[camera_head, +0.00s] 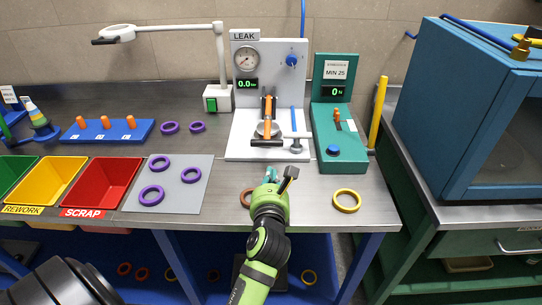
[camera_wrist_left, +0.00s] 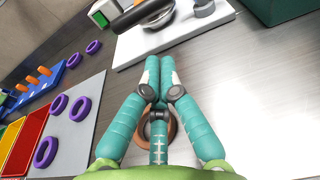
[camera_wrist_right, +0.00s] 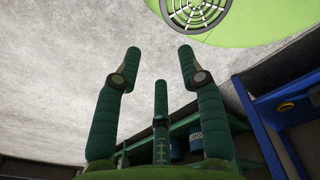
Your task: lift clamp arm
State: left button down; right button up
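The leak station (camera_head: 240,148) has a clamp with an orange-sided arm (camera_head: 267,108) and a black bar handle (camera_head: 266,143) at its front, low over the base plate. The black handle also shows at the top of the left wrist view (camera_wrist_left: 130,17). My left gripper (camera_head: 271,176) is in front of the station, apart from the handle. Its fingertips (camera_wrist_left: 159,62) are together with nothing visible between them. A brown ring (camera_head: 246,197) lies under the left gripper, partly hidden. My right gripper (camera_wrist_right: 156,62) is open and empty, away from the bench; the head view does not show it.
A small grey press post (camera_head: 296,138) stands right of the clamp. The green tester (camera_head: 340,150) and a yellow ring (camera_head: 347,201) are further right. A grey mat (camera_head: 172,200) with purple rings and the red scrap bin (camera_head: 103,183) are left. A blue cabinet (camera_head: 450,110) stands far right.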

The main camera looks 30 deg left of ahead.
pick_arm(q)
jog(key=x, duration=0.8)
jog(key=shift+w+a+p, duration=0.15)
jog(key=shift+p, duration=0.15)
jog(key=shift+w+a+f, duration=0.1)
jog(key=shift+w+a, duration=0.1)
jog(key=shift+w, duration=0.1)
pick_arm(e)
jog(key=shift+w+a+r, duration=0.35)
jog(key=shift+w+a, duration=0.3)
jog(key=shift+w, duration=0.1)
jog(key=shift+s+d, duration=0.15)
